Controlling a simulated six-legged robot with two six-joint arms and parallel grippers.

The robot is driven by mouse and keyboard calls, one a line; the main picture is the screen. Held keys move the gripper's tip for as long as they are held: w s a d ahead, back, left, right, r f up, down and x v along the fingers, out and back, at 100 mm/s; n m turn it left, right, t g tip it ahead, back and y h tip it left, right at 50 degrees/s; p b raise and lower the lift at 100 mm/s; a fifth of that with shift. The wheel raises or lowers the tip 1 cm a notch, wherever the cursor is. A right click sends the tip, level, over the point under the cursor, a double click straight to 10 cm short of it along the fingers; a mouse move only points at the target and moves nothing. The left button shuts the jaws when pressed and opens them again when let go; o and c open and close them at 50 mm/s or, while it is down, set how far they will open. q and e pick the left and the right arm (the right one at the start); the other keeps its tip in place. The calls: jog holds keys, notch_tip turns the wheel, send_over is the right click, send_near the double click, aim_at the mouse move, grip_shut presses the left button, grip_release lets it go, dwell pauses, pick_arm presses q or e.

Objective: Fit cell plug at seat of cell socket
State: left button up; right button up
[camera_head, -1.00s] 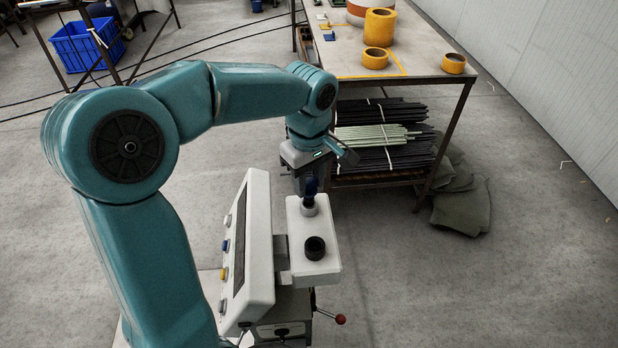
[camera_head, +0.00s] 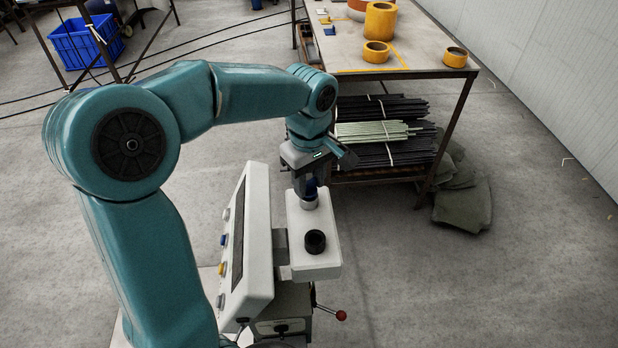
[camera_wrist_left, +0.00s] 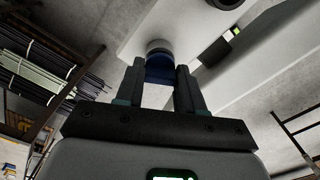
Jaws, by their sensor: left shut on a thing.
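My left gripper (camera_head: 309,187) reaches down over the far end of a white block. It is shut on a blue piece, which I take for the cell plug (camera_head: 312,189). The plug also shows between the fingertips in the left wrist view (camera_wrist_left: 160,68). A pale grey round part (camera_head: 310,204) shows right below the blue, at the block's surface; I cannot tell whether it belongs to the plug or the socket, nor how deep the plug sits. A black open ring (camera_head: 315,241) stands nearer on the same block. My right gripper is out of view.
The white block (camera_head: 318,262) joins a sloped button panel (camera_head: 252,250) on its left. A red-knobbed lever (camera_head: 341,315) sticks out below. A workbench (camera_head: 350,55) with yellow rings and stacked rods stands behind.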

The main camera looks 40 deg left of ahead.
pick_arm(q)
jog(key=shift+f+b, duration=0.35)
jog(key=shift+f, duration=0.15)
jog(key=o, duration=1.1)
jog(key=shift+r, duration=0.1)
jog(key=shift+r, duration=0.1)
notch_tip(320, 180, up, 16)
jog(key=p, duration=0.2)
jog(key=shift+r, duration=0.15)
notch_tip(320, 180, up, 10)
jog(key=p, duration=1.1)
send_over(309, 182)
jog(key=shift+s+b, duration=0.1)
jog(key=shift+b, duration=0.25)
